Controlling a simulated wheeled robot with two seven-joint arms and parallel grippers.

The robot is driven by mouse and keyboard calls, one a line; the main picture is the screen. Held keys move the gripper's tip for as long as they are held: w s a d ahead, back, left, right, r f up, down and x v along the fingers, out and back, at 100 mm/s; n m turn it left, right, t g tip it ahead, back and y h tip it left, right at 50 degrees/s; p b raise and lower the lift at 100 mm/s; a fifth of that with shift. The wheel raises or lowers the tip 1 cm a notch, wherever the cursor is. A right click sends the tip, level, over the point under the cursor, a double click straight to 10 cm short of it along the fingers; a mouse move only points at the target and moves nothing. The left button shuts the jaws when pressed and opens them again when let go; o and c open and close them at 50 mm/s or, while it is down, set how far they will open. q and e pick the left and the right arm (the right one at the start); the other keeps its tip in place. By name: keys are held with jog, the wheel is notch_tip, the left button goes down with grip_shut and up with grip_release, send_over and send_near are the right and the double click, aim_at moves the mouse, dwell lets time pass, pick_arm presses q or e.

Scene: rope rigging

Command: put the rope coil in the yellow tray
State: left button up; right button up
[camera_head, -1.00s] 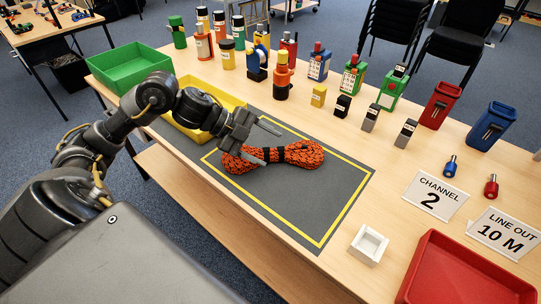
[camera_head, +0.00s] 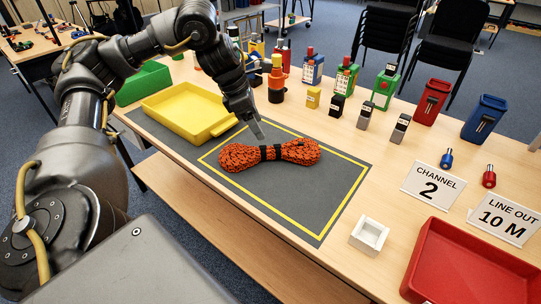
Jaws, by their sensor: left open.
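The orange-and-black rope coil (camera_head: 268,154) lies on the grey mat (camera_head: 300,195) inside its yellow outline, with black bands round its middle. The yellow tray (camera_head: 187,109) sits to the left of the coil and looks empty, its handle toward the coil. My left gripper (camera_head: 258,132) is above and just behind the coil's middle, fingers pointing down. It is open and appears apart from the rope. My right gripper is not in view.
A green tray (camera_head: 143,82) is at the far left, partly behind my left arm. Several bottles, boxes and two bins line the back. A white square dish (camera_head: 369,235) and a red tray (camera_head: 470,268) are at the front right. The mat's right part is clear.

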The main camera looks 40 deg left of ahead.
aim_at(270, 147)
pick_arm(q)
jog(key=shift+s+a, duration=0.15)
jog(key=shift+a, duration=0.05)
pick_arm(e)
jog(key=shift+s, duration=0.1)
pick_arm(q)
jog(key=shift+f, duration=0.35)
jog(key=b+x, duration=0.1)
jog(key=x, duration=0.2)
jog(key=shift+d+f+b, duration=0.1)
jog(key=shift+f+b, duration=0.25)
jog(key=shift+b, duration=0.05)
jog(key=shift+w+d+f, duration=0.2)
jog(key=shift+w+f, duration=0.1)
jog(key=shift+f, duration=0.2)
jog(key=x, duration=0.4)
jog(key=shift+d+f, duration=0.25)
jog(key=shift+f, duration=0.1)
jog(key=shift+w+f, duration=0.15)
grip_shut()
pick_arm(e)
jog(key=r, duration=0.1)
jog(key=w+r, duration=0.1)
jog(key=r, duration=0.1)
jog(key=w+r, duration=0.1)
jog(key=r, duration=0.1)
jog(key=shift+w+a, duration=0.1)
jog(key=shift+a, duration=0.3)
